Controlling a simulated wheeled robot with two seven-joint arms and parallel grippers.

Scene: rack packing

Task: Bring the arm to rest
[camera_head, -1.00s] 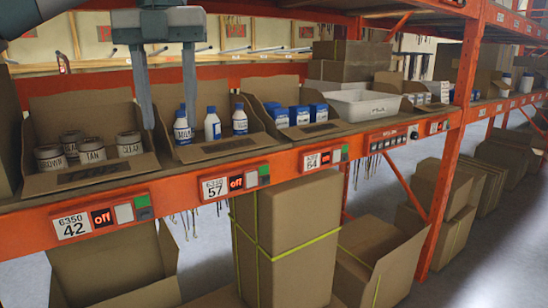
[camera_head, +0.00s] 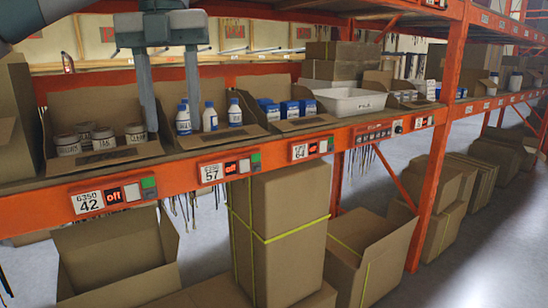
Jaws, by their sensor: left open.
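My left gripper (camera_head: 172,92) hangs down from the top left of the head view. Its two grey fingers are spread apart with nothing between them. In the picture the fingers pass in front of the cardboard bin of jars (camera_head: 95,112) and the bin of white bottles (camera_head: 212,132). I cannot tell how far the fingertips are from the bins. My right gripper is not in view.
An orange rack beam (camera_head: 150,186) with labels runs along the shelf front. A bin of blue boxes (camera_head: 298,125) and a white tray (camera_head: 350,101) stand farther right. Large cartons (camera_head: 275,230) stand below the shelf. An orange upright (camera_head: 440,165) rises at right.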

